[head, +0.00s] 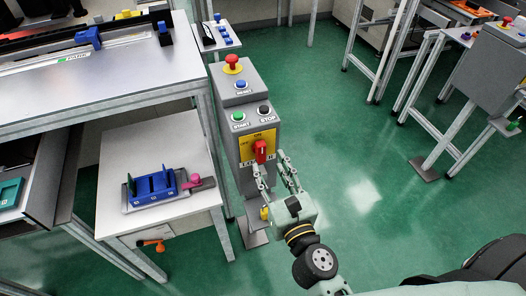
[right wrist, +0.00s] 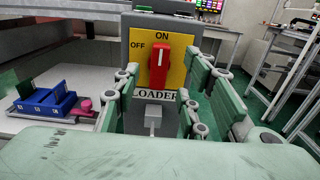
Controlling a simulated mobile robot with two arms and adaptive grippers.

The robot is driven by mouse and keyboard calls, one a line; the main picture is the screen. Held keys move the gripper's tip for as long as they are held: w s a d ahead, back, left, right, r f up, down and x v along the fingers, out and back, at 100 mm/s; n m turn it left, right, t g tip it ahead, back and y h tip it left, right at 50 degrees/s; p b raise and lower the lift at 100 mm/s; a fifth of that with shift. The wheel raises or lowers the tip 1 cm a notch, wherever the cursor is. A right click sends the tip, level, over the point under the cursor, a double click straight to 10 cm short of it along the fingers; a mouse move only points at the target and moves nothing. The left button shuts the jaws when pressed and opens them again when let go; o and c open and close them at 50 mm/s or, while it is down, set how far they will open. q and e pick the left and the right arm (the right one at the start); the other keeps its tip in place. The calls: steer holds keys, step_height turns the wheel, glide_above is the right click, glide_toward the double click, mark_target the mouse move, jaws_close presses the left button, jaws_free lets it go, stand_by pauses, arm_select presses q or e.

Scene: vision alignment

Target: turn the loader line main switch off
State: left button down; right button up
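The loader line main switch is a red rotary handle (head: 260,151) on a yellow plate at the front of a grey control pedestal (head: 248,115). In the right wrist view the red handle (right wrist: 159,68) stands about upright, towards the ON mark at the top; OFF is printed at the left. A LOADER label (right wrist: 155,94) is below it. My right gripper (head: 272,170) is open in front of the plate. In the right wrist view its fingers (right wrist: 160,85) are apart on either side of the handle, with a gap on both sides. My left gripper is not in view.
A red emergency stop (head: 232,62), a blue reset button (head: 240,84), a green START button (head: 238,117) and a black STOP button (head: 264,109) are on the same pedestal. A white side table with a blue holder (head: 153,187) stands left.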

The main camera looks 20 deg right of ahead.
mark_target(262, 153)
steer(key=w+p, duration=0.1)
steer(key=w, duration=0.4)
steer(key=shift+w+a, duration=0.1)
steer(key=shift+w, duration=0.25)
steer(key=shift+c, duration=0.4)
jaws_close()
